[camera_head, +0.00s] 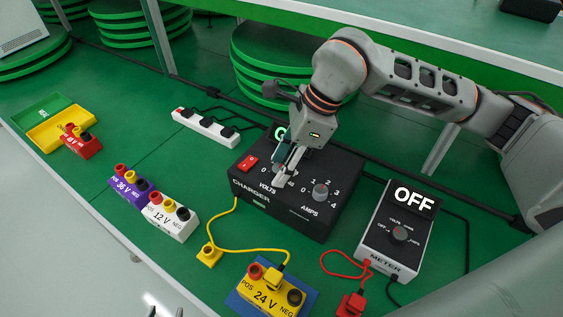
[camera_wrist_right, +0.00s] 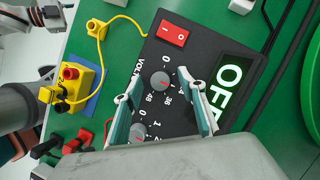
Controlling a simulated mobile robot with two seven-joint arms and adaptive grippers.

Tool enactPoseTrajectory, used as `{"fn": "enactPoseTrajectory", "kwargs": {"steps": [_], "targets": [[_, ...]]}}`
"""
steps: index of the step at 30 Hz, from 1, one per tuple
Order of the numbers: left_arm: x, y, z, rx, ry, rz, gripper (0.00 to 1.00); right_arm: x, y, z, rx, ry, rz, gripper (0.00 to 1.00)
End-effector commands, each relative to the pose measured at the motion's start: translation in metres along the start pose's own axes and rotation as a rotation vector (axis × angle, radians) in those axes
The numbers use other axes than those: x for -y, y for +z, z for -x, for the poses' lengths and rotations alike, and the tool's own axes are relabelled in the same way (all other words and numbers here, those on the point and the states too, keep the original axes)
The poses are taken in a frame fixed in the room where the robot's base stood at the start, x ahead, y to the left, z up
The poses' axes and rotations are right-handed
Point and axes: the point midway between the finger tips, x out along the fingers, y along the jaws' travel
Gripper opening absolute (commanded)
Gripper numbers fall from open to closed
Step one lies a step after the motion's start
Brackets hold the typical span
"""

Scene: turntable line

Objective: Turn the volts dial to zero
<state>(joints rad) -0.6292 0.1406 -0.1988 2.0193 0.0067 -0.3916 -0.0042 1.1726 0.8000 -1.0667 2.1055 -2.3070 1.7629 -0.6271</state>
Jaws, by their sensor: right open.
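The charger (camera_head: 325,210) is a black box with a red switch (camera_head: 248,162). In the right wrist view, its volts dial (camera_wrist_right: 160,82) is a grey knob whose red mark points right, away from the 0. My right gripper (camera_head: 285,172) is above this dial and largely hides it in the head view. In the right wrist view, the right gripper (camera_wrist_right: 163,92) is open, with the dial between its fingertips; contact cannot be told. What seems to be my left gripper (camera_wrist_right: 50,16) shows at the upper left corner, away from the charger.
The amps dial (camera_head: 320,190) sits beside the volts dial. The charger's display (camera_wrist_right: 229,85) seems to read OFF. A meter (camera_head: 398,225) reading OFF stands to the right. A yellow 24 V battery (camera_head: 262,297) is in front. A power strip (camera_head: 205,128) lies behind left.

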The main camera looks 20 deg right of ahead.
Motion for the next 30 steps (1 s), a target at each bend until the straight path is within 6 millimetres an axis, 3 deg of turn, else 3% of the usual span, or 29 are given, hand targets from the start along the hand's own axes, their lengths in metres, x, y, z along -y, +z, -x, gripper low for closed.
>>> {"fn": "enactPoseTrajectory", "kwargs": {"steps": [1, 5, 6, 19, 30], "targets": [[0.0000, -0.0001, 0.0000, 0.000, 0.000, 0.000, 0.40, 0.0000, 0.0000, 0.0001, 0.000, 0.000, 0.000, 0.38], [0.0000, -0.0001, 0.0000, 0.000, 0.000, 0.000, 0.40, 0.0000, -0.0001, 0.0001, 0.000, 0.000, 0.000, 0.04], [0.0001, 0.0000, 0.0000, 0.000, 0.000, 0.000, 0.40, 0.0000, -0.0001, 0.0001, 0.000, 0.000, 0.000, 0.02], [0.0004, -0.0015, 0.0003, -0.002, 0.000, 0.001, 0.40, 0.0012, -0.0001, 0.0008, -0.001, 0.024, 0.062, 0.02], [0.0006, -0.0040, 0.0010, -0.004, 0.000, 0.003, 0.40, 0.0039, 0.0009, 0.0014, -0.001, 0.133, 0.327, 0.02]]}}
